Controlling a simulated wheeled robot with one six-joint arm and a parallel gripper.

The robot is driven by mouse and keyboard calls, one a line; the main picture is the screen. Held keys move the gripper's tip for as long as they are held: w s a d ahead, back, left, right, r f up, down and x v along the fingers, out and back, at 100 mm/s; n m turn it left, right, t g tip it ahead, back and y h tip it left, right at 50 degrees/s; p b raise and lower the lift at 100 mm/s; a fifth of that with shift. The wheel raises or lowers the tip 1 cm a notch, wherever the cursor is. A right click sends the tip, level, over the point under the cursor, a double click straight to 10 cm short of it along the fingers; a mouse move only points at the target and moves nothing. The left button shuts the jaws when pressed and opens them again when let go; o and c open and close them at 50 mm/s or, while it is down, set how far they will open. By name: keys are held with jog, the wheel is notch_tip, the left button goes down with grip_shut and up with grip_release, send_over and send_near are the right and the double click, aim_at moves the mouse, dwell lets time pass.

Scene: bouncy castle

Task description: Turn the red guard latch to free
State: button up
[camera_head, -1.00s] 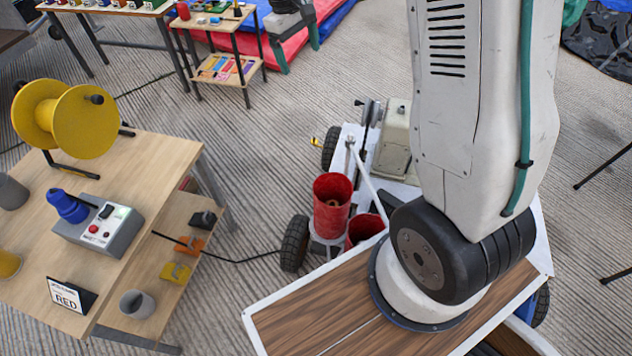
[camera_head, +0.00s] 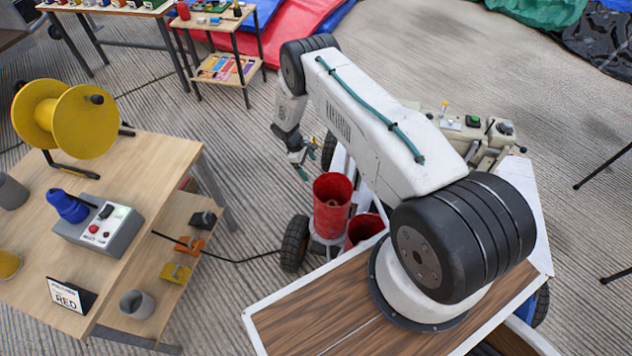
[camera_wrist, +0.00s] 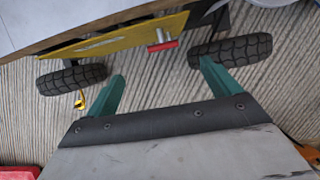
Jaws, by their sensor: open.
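My gripper (camera_head: 301,168) hangs low beyond the red buckets in the head view, its teal fingers apart and empty. In the wrist view my gripper (camera_wrist: 162,69) is open, with nothing between its fingers. Ahead of the fingers, a red bar on a short metal stub (camera_wrist: 164,45) stands out at the lower edge of a yellow panel (camera_wrist: 110,45). It lies roughly in line with the gap, apart from both fingers. I cannot tell for sure whether this bar is the guard latch. No other clear latch labelled as a guard shows.
Dark tyres (camera_wrist: 72,79) flank the yellow panel. A red bucket (camera_head: 332,205) stands close to my gripper. At left, a wooden table (camera_head: 150,160) carries a yellow reel (camera_head: 80,125), a grey control box (camera_head: 98,225) and a RED sign (camera_head: 70,295). Ribbed floor lies open between.

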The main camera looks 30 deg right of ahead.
jog(key=x, duration=0.9)
jog(key=shift+s+f, duration=0.25)
jog(key=shift+f, duration=0.1)
jog(key=shift+a, duration=0.1)
jog(key=c, duration=1)
